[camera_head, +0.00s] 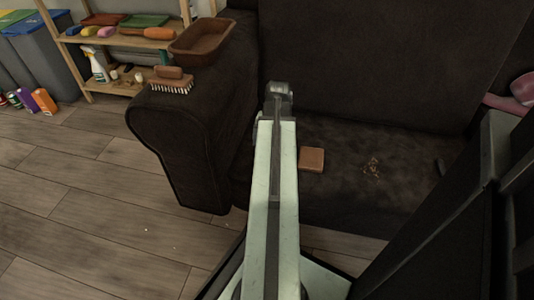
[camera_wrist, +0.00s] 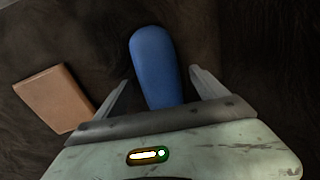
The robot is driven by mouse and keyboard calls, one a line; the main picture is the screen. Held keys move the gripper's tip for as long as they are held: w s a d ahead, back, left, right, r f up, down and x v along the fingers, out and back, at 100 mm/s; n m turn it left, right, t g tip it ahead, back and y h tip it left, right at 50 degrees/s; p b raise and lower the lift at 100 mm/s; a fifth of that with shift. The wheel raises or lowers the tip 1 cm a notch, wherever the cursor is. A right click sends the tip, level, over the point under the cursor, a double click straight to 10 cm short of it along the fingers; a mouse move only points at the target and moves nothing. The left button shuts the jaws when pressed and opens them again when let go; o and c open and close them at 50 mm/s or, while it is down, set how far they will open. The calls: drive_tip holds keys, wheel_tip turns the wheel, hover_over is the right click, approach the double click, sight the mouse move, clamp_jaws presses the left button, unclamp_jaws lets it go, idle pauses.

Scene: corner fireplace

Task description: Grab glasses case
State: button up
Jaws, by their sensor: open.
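A blue rounded, elongated case, which looks like the glasses case (camera_wrist: 152,62), lies on the dark sofa seat in the wrist view. My gripper (camera_wrist: 159,76) is open, with one finger on each side of the case's near part. The case's near end reaches toward the gripper's palm edge. I see gaps between the case and both fingers, but cannot tell how far the fingertips are above the seat. In the head view the case does not show, and my arm covers part of the seat.
A brown flat block (camera_wrist: 57,98) lies left of the gripper in the wrist view; it also shows in the head view (camera_head: 312,160). Crumbs (camera_head: 371,168) lie right of it. The sofa armrest (camera_head: 160,125) holds a brush (camera_head: 171,86) and a brown tray (camera_head: 202,40).

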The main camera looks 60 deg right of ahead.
drive_tip(key=shift+f, duration=0.3)
drive_tip(key=c, duration=1.5)
drive_tip(key=shift+r, duration=0.1)
